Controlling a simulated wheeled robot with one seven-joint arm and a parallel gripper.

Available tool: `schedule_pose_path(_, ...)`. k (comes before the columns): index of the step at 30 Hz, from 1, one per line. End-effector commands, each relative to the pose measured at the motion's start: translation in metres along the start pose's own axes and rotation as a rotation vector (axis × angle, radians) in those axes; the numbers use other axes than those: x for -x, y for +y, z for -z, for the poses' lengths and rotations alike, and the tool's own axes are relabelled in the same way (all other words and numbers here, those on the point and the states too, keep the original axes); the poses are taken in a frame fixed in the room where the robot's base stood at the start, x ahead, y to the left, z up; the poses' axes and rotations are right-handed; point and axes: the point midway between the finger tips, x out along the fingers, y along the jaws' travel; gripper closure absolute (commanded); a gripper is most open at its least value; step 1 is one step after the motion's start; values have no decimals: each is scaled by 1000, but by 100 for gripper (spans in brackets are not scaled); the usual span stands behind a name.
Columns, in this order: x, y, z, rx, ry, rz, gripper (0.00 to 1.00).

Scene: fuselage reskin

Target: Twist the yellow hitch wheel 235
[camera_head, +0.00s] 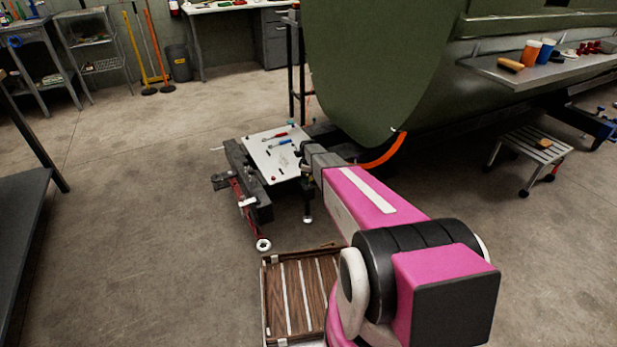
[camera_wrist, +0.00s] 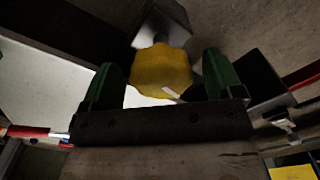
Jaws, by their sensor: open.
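The yellow hitch wheel (camera_wrist: 161,72) is a lobed knob with a small pale mark near its lower edge. It shows in the wrist view, in front of a grey metal block (camera_wrist: 170,22). My gripper (camera_wrist: 160,78) is open, with one green finger on each side of the wheel. Gaps show between the wheel and both fingers; I cannot tell how deep the wheel sits between them. In the head view I cannot make out the wheel, and my pink arm reaches toward the dark hitch frame (camera_head: 247,182) and hides much of that area.
A white board (camera_head: 270,158) with red and blue tools lies beside my arm's end. The green fuselage (camera_head: 375,60) hangs close behind it, with an orange strip (camera_head: 385,152) below. A slatted wooden crate (camera_head: 290,298) is on the floor nearer. Open floor lies left.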

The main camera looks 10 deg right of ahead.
Motion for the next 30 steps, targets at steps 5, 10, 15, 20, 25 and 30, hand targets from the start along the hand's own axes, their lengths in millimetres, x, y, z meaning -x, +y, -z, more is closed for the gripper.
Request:
schedule_pose_path(5,0,0,0,0,0,0,21)
schedule_pose_path(10,0,0,0,0,0,0,63)
schedule_pose_path(15,1,0,0,-4,0,0,63)
schedule_pose_path(20,1,0,0,-35,0,0,63)
schedule_pose_path(25,1,-1,0,-119,0,0,63)
schedule_pose_path(30,1,-1,0,-253,0,0,63)
